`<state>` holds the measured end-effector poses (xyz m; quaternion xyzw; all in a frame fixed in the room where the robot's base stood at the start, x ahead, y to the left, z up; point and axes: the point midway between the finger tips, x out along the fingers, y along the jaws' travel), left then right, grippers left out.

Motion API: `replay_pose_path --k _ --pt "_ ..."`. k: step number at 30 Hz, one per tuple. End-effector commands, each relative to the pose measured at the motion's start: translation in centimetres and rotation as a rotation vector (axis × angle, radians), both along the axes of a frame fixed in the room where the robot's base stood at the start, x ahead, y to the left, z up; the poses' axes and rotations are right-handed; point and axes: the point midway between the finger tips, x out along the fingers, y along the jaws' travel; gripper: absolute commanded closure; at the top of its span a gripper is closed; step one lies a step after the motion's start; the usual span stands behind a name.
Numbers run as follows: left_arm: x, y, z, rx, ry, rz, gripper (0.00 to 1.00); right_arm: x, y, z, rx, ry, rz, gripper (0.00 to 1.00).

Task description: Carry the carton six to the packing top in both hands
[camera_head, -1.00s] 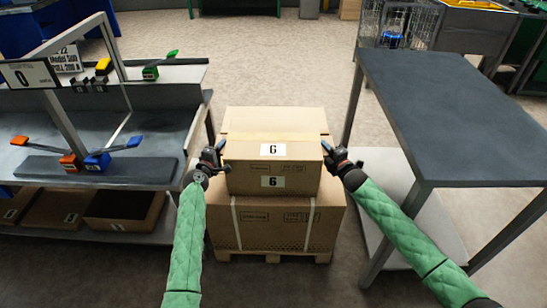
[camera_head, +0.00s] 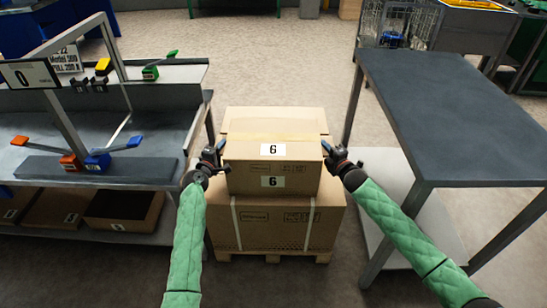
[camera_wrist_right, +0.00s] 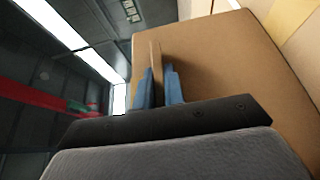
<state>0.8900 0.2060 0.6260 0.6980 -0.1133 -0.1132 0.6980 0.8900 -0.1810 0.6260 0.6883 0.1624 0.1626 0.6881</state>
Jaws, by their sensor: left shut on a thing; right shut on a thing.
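The carton six (camera_head: 272,172), a brown box with a white "6" label on its top and front, sits on a larger strapped carton (camera_head: 272,230) on a pallet. My left gripper (camera_head: 220,150) is shut at the carton's left side, on its upper edge. My right gripper (camera_head: 330,152) is shut at the right side; in the right wrist view its blue fingers (camera_wrist_right: 158,85) pinch a thin brown cardboard piece beside the carton wall (camera_wrist_right: 225,75). The packing top, a dark grey table top (camera_head: 440,110), stands to the right, clear of objects.
A grey bench (camera_head: 150,150) with coloured tools and open boxes below stands on the left. The packing table's near corner is close to my right arm. Open floor (camera_head: 265,60) lies behind the stack. A wire cage (camera_head: 398,25) stands at the back right.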

Motion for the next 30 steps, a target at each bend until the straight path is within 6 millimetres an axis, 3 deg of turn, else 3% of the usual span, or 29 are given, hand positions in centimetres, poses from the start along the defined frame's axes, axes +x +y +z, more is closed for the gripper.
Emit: replay_pose_path --k 14,30 --pt "0.0 0.0 0.9 0.0 -0.001 0.0 1.0 0.1 -0.1 0.9 0.0 -0.002 -0.001 1.0" --pt "0.0 0.1 4.4 0.0 -0.003 0.001 1.0 0.1 -0.1 4.4 0.001 -0.004 -0.001 1.0"
